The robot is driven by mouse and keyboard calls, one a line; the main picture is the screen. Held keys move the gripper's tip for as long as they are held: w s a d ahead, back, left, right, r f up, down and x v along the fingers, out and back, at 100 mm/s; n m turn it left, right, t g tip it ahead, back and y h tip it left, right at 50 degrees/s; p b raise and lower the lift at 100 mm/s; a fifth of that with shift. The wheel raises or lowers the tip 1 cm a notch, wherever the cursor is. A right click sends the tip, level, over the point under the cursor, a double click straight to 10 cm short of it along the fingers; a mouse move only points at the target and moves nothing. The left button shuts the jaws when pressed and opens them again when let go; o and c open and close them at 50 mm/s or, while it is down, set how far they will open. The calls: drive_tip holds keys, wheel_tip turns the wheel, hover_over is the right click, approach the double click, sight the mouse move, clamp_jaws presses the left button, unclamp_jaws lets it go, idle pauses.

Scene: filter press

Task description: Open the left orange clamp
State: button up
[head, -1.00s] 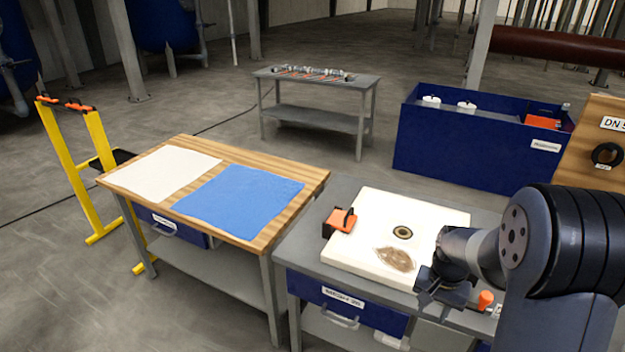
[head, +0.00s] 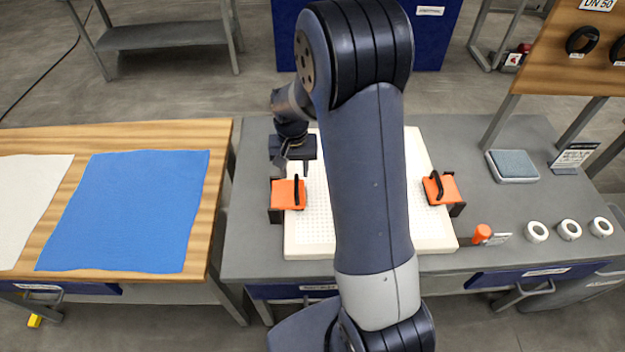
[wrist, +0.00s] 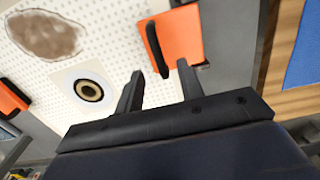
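The left orange clamp (head: 290,196) sits at the left edge of the white perforated plate (head: 312,238). Its black lever (head: 297,190) stands up from the orange body. In the wrist view the clamp (wrist: 182,38) is at top centre, with the lever (wrist: 155,46) pointing down toward my fingers. My gripper (head: 295,166) is just behind the clamp in the head view. Its two fingers (wrist: 160,70) are apart and empty, and the lever's end appears between their tips in the picture. I cannot tell whether they touch.
A second orange clamp (head: 447,190) holds the plate's right edge. My arm covers the plate's middle. The plate's brown stain (wrist: 45,35) and ringed hole (wrist: 89,90) show in the wrist view. An orange cylinder (head: 481,234) and white rings (head: 537,232) stand right. A blue cloth (head: 130,210) lies left.

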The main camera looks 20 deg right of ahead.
sight(296, 183)
wheel_tip(296, 183, down, 7)
drive_tip(key=b, duration=0.4)
drive_tip(key=shift+s+r, duration=0.1)
drive_tip(key=shift+r, duration=0.05)
drive_tip(key=c, duration=0.7)
drive_tip(key=shift+r, duration=0.15)
drive_tip(key=shift+a+r, duration=0.45)
drive_tip(key=shift+r, duration=0.1)
drive_tip(key=shift+w+a+r+p, duration=0.1)
drive_tip(key=shift+w+a+p, duration=0.1)
drive_tip(key=shift+p, duration=0.1)
